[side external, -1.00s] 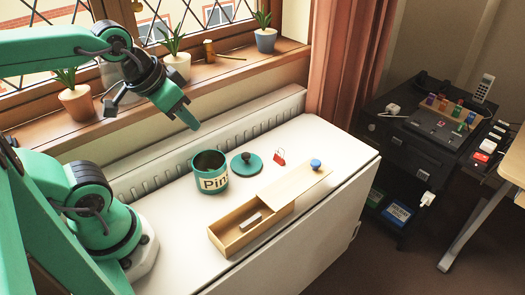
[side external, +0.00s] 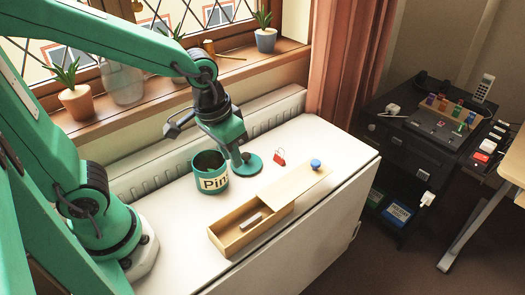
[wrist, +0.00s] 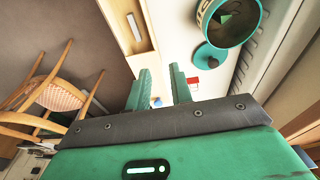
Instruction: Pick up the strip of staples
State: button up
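The strip of staples (side external: 250,220) is a small greyish bar lying inside the open part of a wooden box (side external: 224,241) on the white surface. In the wrist view the strip (wrist: 134,27) shows in the box near the top, beyond the fingers. My gripper (side external: 238,161) is above the white surface, beside the green pot and in front of the round lid in the side view. In the wrist view my gripper (wrist: 160,84) has its two fingers apart with nothing held between them.
A ribbed radiator (side external: 160,163) and sill plants line the back.

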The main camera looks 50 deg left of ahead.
aim_at(252, 220)
jog(key=d+f, duration=0.1)
jog(key=f, duration=0.1)
jog(key=d+f+g, duration=0.1)
jog(key=d+f, duration=0.1)
jog(key=f, duration=0.1)
jog(key=d+f+g, duration=0.1)
jog(key=d+f, duration=0.1)
jog(key=f, duration=0.1)
jog(key=shift+w+d+f+y, duration=0.1)
jog(key=shift+w+d+y, duration=0.1)
jog(key=shift+w+y, duration=0.1)
jog(key=shift+f, duration=0.1)
jog(key=shift+f, duration=1.25)
jog(key=shift+d+f, duration=0.2)
jog(key=shift+f, duration=2.35)
grip_shut()
